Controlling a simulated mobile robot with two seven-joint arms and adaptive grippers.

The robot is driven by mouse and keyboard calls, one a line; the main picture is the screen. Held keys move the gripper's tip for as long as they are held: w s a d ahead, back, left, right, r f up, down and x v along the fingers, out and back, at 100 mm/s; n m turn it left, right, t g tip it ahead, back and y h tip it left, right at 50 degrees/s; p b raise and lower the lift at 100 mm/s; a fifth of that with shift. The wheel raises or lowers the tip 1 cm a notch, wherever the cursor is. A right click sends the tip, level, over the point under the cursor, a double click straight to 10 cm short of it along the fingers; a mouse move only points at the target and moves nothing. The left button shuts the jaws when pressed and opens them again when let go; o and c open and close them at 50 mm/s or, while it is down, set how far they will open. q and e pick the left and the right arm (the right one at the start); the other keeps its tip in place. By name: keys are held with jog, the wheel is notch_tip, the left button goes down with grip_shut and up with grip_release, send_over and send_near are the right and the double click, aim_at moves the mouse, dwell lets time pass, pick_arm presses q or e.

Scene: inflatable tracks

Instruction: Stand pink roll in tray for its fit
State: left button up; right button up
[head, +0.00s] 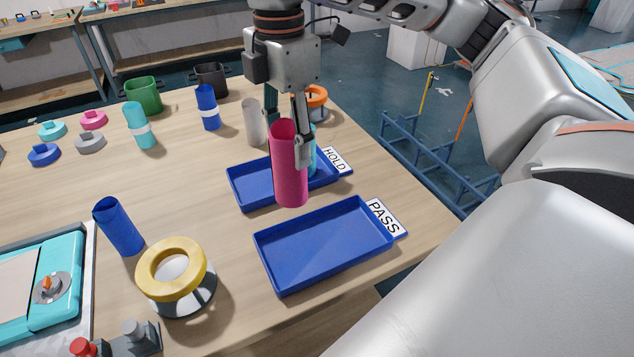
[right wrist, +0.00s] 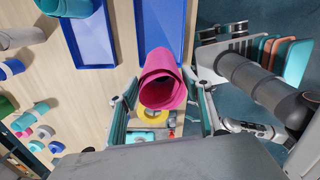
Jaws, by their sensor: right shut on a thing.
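The pink roll (head: 289,170) is upright in my right gripper (head: 290,140), which is shut on it near its upper part. In the right wrist view the roll (right wrist: 162,75) sits between the two fingers (right wrist: 162,100). In the head view its lower end overlaps the near rim of the HOLD tray (head: 250,202), close to the far rim of the PASS tray; I cannot tell its height above the table. The blue PASS tray (head: 322,250) is empty. A light-blue roll (head: 312,155) stands in the HOLD tray, partly hidden behind the pink roll. My left gripper is out of view.
A blue roll (head: 118,226) and a yellow-topped ring gauge (head: 172,268) stand left of the PASS tray. Behind are teal (head: 139,126), blue (head: 208,108) and grey (head: 252,122) rolls, valve caps and two pots. The table's right edge is close to the trays.

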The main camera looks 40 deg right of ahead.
aim_at(292, 189)
notch_tip(292, 189, down, 11)
jog(key=shift+s+r+b, duration=0.1)
jog(key=shift+b, duration=0.2)
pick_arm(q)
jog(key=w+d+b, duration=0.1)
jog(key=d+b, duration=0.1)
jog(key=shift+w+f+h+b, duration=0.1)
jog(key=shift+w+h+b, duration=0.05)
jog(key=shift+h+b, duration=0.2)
pick_arm(e)
notch_tip(292, 189, down, 9)
jog(key=shift+r, duration=0.15)
jog(key=o, duration=1.4)
